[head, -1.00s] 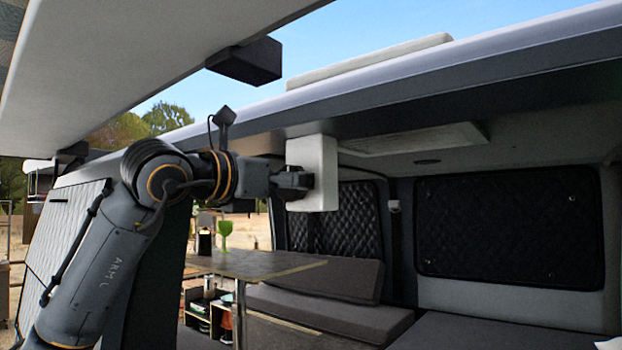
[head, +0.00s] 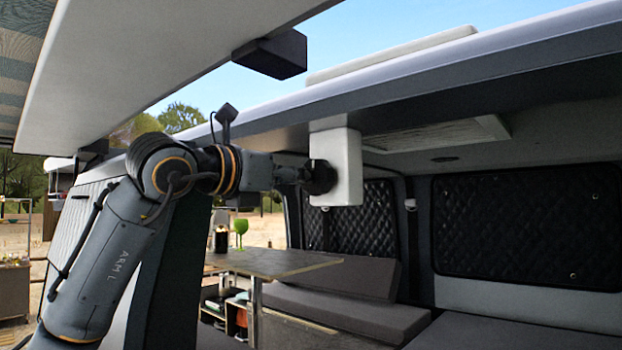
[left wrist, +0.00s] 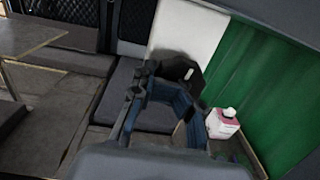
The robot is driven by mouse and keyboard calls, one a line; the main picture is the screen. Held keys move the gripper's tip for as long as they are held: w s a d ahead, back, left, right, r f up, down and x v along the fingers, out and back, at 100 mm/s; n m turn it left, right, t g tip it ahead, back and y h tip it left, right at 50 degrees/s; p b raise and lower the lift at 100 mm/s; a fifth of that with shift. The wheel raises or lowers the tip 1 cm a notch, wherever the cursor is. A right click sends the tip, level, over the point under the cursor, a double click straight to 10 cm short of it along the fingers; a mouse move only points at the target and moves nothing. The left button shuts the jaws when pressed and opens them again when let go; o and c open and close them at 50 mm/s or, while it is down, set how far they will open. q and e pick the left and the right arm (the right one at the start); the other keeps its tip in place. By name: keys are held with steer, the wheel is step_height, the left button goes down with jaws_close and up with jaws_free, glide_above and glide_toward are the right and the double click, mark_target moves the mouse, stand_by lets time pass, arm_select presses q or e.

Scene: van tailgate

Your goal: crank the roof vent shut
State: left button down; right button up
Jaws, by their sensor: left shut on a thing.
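A white box-shaped housing (head: 347,167) hangs under the van's roof edge; its pale face also shows in the left wrist view (left wrist: 187,32). My left gripper (head: 318,178) is at the housing's side. In the left wrist view my left gripper (left wrist: 160,88) is shut on a dark crank handle (left wrist: 181,68) in front of that face; the fingers partly hide it. The ceiling vent frame (head: 440,135) is right of the housing. A pale vent lid (head: 395,53) shows above the roof; I cannot tell how far it stands open. My right gripper is not in view.
The raised tailgate (head: 150,50) with a dark block (head: 270,54) is above my left arm. Below are a table (head: 270,262) with a green goblet (head: 240,229) and grey cushions (head: 345,310). A pink-and-white tissue box (left wrist: 222,123) stands by a green wall.

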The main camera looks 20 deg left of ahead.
arm_select(q)
steer(key=shift+n+b, duration=0.5)
steer(key=shift+n, duration=0.2)
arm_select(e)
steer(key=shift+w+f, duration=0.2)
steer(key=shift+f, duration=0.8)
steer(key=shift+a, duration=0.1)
arm_select(q)
steer(key=c, duration=1)
jaws_free()
steer(key=shift+w+d, duration=0.15)
steer(key=o, duration=0.5)
steer(key=shift+w+d+f, duration=0.1)
steer(key=shift+w+d, duration=0.05)
steer(key=shift+d, duration=0.15)
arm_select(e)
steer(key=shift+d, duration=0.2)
